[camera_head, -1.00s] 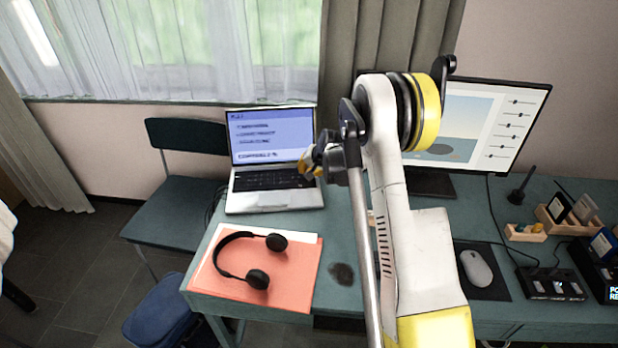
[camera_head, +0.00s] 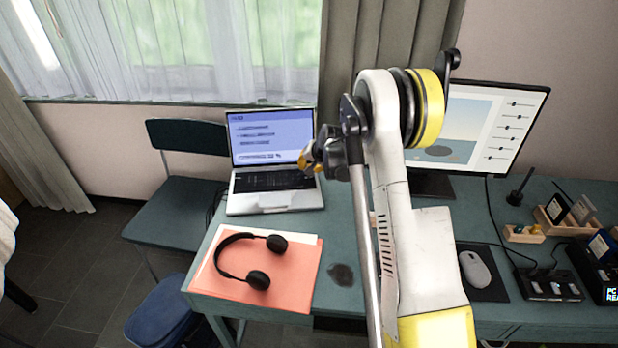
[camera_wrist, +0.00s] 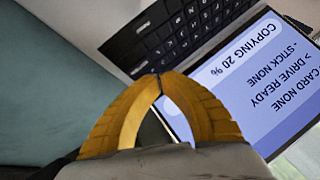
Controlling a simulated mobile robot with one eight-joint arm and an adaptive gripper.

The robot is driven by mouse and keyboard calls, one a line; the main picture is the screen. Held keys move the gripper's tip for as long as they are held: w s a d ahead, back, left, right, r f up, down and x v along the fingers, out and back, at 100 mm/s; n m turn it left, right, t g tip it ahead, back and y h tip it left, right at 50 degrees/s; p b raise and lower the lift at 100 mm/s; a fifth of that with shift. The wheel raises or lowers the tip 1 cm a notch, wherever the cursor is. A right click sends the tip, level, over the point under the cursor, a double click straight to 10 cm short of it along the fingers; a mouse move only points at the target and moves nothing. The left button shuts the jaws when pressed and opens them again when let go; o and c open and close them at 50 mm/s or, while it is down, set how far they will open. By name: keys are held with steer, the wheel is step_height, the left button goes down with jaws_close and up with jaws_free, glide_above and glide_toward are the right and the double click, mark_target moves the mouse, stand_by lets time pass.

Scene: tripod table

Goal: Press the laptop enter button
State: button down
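The open laptop (camera_head: 273,202) stands on the table below the window. Its lit screen (camera_head: 268,137) shows blue with lines of text. In the wrist view the screen (camera_wrist: 245,85) appears upside down and reads "COPYING 20 %", "DRIVE READY" and "STICK NONE". The black keyboard (camera_wrist: 165,35) fills the upper middle of the wrist view. My gripper (camera_wrist: 158,77) has its two yellow fingertips together, with nothing between them, at the keyboard's edge near the screen side. In the head view my gripper (camera_head: 304,162) is at the laptop's right side. The enter key cannot be picked out, and contact cannot be told.
Headphones (camera_head: 257,280) lie on a red folder (camera_head: 300,285) in front of the laptop. A monitor (camera_head: 515,125) stands to the right behind my arm. A mouse (camera_head: 475,268) and small boxes (camera_head: 550,284) are on the right. A chair (camera_head: 175,215) stands left of the table.

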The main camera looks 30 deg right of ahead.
steer(key=shift+r+p, duration=1)
steer(key=shift+r, duration=1.15)
